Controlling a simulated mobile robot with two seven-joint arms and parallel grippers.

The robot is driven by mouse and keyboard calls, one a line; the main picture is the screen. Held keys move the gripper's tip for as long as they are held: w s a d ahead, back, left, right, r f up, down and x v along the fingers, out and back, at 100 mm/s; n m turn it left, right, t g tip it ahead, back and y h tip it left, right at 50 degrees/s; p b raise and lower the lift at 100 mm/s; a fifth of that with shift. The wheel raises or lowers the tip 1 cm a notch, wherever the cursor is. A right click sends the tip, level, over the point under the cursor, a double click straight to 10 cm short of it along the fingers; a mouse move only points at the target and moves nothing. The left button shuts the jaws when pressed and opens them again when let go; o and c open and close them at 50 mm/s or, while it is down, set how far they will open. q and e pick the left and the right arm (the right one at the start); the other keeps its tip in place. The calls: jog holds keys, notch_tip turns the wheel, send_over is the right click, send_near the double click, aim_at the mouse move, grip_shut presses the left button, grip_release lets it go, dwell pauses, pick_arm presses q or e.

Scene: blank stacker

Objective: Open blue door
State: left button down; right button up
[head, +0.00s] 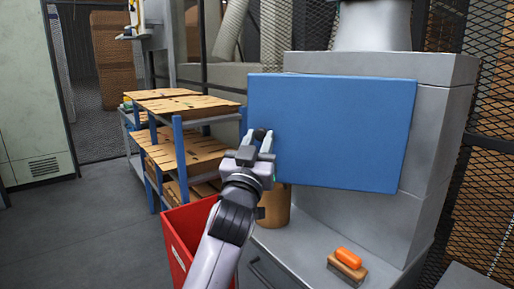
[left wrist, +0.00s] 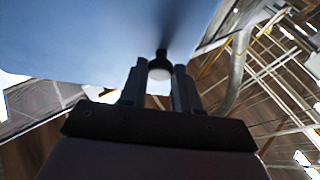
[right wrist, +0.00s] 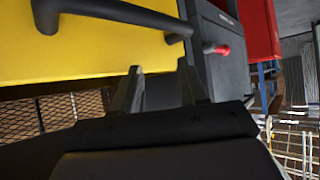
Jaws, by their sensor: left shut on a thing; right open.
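The blue door (head: 340,130) is a flat panel on the front of a grey machine in the head view. It appears tilted and to stand off the machine front; how far is hard to tell. My left gripper (head: 258,145) is at the door's left edge, shut on a small dark knob. The left wrist view shows the round knob (left wrist: 160,66) between the fingertips, with the blue door (left wrist: 90,40) behind it. My right gripper (right wrist: 165,85) shows only in the right wrist view. It is open and empty, below a yellow panel with a black handle (right wrist: 110,18).
A red bin (head: 185,235) stands below my left arm. A blue-framed shelf (head: 180,150) with wooden boards is behind it. A brush with an orange handle (head: 347,262) lies on the grey counter (head: 295,255), beside a brown container (head: 275,208). Open floor lies at left.

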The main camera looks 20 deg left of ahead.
pick_arm(q)
jog(key=shift+s+d, duration=0.1)
jog(key=shift+s, duration=0.2)
dwell(0.4)
jog(key=c, duration=0.8)
grip_release()
jog(key=shift+s+f, duration=0.15)
